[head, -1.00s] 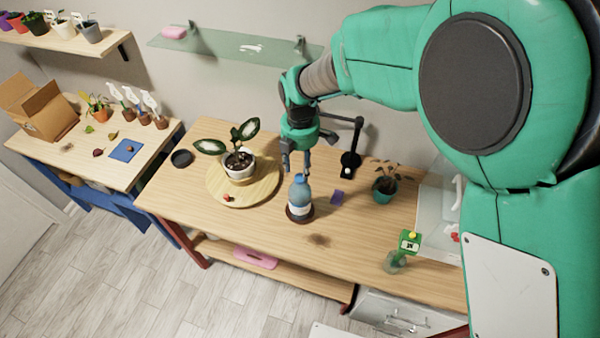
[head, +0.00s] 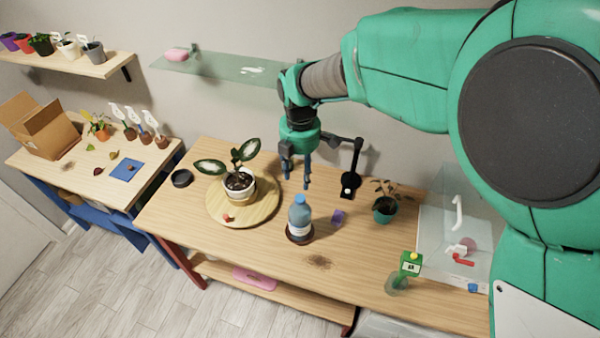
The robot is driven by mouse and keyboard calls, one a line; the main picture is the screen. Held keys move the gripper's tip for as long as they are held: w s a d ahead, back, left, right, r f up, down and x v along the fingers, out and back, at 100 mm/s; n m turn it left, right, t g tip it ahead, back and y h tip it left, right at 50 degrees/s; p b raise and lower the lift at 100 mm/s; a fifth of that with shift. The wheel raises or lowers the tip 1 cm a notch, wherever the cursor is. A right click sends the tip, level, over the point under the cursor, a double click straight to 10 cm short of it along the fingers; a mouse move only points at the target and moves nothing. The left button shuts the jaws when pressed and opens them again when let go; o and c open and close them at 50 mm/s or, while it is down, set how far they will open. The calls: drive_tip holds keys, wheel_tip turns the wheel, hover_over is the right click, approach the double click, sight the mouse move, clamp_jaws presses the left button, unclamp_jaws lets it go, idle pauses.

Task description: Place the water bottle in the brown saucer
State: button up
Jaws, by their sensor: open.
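The water bottle (head: 299,216), blue with a pale label, stands upright in the brown saucer (head: 291,239) on the wooden table. Only the saucer's dark rim shows around the bottle's base. My gripper (head: 297,184) is open and empty, pointing down. In the picture its fingertips are just above the bottle's cap, with a visible gap; the exact depth between them is hard to tell.
A potted plant (head: 239,184) on a round wooden board (head: 257,210) stands left of the bottle. A purple item (head: 338,217), a teal pot (head: 384,209) and a green-topped bottle (head: 411,264) are to the right. The table front is mostly clear.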

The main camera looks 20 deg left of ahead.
idle(0.4)
drive_tip(key=s+d+r+m+t+y, duration=0.1)
drive_tip(key=s+d+r+m, duration=0.1)
drive_tip(key=d+r+m, duration=0.8)
drive_tip(key=s+d+r+m+t, duration=0.25)
drive_tip(key=d+r, duration=0.45)
drive_tip(key=d, duration=0.7)
drive_tip(key=s+d+r+m+t+h, duration=0.1)
drive_tip(key=s+d+r+m+t, duration=0.1)
drive_tip(key=s+d+m, duration=1.2)
drive_tip(key=shift+s+d+r, duration=0.45)
drive_tip(key=shift+s+d, duration=0.55)
drive_tip(key=shift+s, duration=0.15)
drive_tip(key=shift+m, duration=0.25)
wheel_tip(320, 180, down, 10)
drive_tip(key=b, duration=1)
drive_tip(key=shift+f, duration=0.15)
